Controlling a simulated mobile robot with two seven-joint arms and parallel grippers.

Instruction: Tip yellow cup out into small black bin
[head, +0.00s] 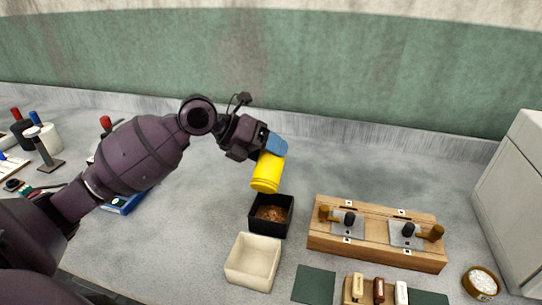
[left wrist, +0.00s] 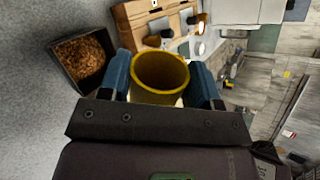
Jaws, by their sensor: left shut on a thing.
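The yellow cup (head: 267,172) is held above and just behind the small black bin (head: 284,228) in the head view, tilted with one end towards the bin. My left gripper (head: 272,147) is shut on it. In the left wrist view the cup (left wrist: 160,76) sits between the two blue fingers, its open mouth showing and its inside looking empty. The black bin (left wrist: 106,84) is to the left there, holding brown grain (left wrist: 80,62). My right gripper is in neither view.
A cream square bin (head: 253,261) stands in front of the black bin. A wooden block with metal plates and knobs (head: 375,249) is to the right. A round bowl of white bits (head: 481,282) is at the far right. Bottles and tools stand at the left.

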